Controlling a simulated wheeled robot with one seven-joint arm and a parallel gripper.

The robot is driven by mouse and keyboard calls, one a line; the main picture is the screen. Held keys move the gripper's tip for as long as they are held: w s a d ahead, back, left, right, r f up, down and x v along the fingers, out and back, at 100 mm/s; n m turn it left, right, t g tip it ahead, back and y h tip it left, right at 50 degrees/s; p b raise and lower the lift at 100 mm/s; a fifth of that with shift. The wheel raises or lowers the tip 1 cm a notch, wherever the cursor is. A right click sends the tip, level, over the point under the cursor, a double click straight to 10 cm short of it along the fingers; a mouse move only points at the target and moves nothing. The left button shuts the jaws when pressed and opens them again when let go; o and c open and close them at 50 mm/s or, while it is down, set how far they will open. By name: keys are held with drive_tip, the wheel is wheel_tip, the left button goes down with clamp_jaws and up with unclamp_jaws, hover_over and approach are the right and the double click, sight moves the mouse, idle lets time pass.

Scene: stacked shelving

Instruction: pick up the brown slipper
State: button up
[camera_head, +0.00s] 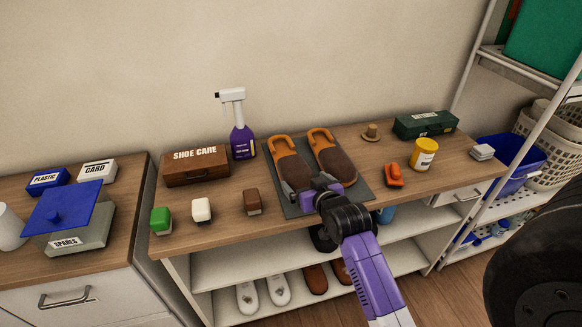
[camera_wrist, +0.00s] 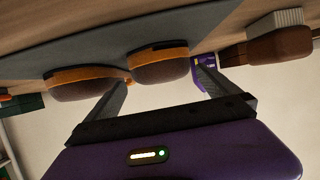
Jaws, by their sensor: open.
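Two brown slippers with orange trim lie side by side on a dark grey mat (camera_head: 358,190) on the wooden bench top. The left slipper (camera_head: 291,165) and the right slipper (camera_head: 332,156) are both flat. My gripper (camera_head: 306,191) is at the near end of the left slipper and hides part of it. In the wrist view, the open jaws (camera_wrist: 160,72) are spread, with the left slipper (camera_wrist: 160,66) between and beyond the fingertips. The right slipper (camera_wrist: 88,84) is outside the left finger there. I cannot tell whether a finger touches.
A brown brush (camera_head: 253,201) stands left of the mat, with a purple spray bottle (camera_head: 242,139) behind. An orange brush (camera_head: 393,175) and yellow tin (camera_head: 424,154) stand right. A shoe care box (camera_head: 195,166) is at the back left. Shoes sit on the shelf below.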

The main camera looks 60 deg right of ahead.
sight(297, 176)
drive_tip(key=shift+p+x, duration=0.4)
drive_tip(key=shift+x, duration=2.8)
drive_tip(key=shift+w+a+f, duration=0.1)
drive_tip(key=shift+a, duration=0.05)
drive_tip(key=shift+c, duration=0.2)
drive_tip(key=c, duration=1.1)
drive_tip(key=shift+c, duration=0.7)
